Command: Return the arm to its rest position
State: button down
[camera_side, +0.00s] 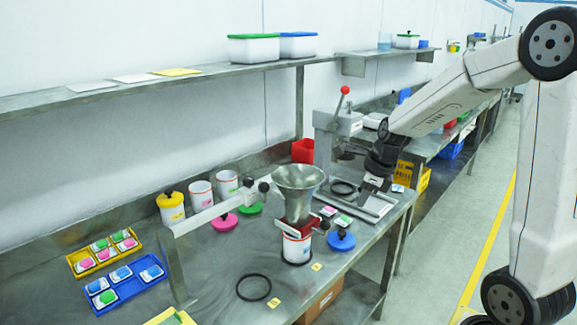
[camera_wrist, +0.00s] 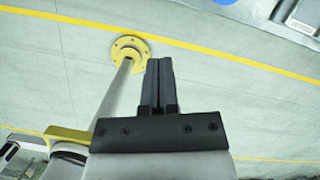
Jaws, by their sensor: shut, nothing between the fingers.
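My gripper (camera_wrist: 160,62) is shut, its two dark fingers side by side with nothing between them. In the wrist view it is over the pale floor, with a yellow round flange (camera_wrist: 131,50) on a pole behind the fingertips. In the side view my arm reaches in from the right, and its dark wrist end (camera_side: 383,158) is near the right end of the workbench.
A metal funnel (camera_side: 299,178) stands over a white jar (camera_side: 296,248) on the bench (camera_side: 225,265). A press with a red-knobbed lever (camera_side: 345,90) stands close to my wrist. Yellow (camera_side: 104,250) and blue trays (camera_side: 126,284) lie at left. The floor at right is open.

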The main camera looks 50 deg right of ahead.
jog(key=s+a+f+n, duration=0.3)
jog(key=a+n, duration=0.5)
jog(key=n, duration=0.8)
jog(key=s+a+f+n, duration=0.3)
jog(key=a+n, duration=0.4)
jog(key=n, duration=0.8)
jog(key=shift+s+a+f+n+g+h, duration=0.2)
jog(key=shift+a+f+n+g+h, duration=0.15)
jog(key=shift+f, duration=0.35)
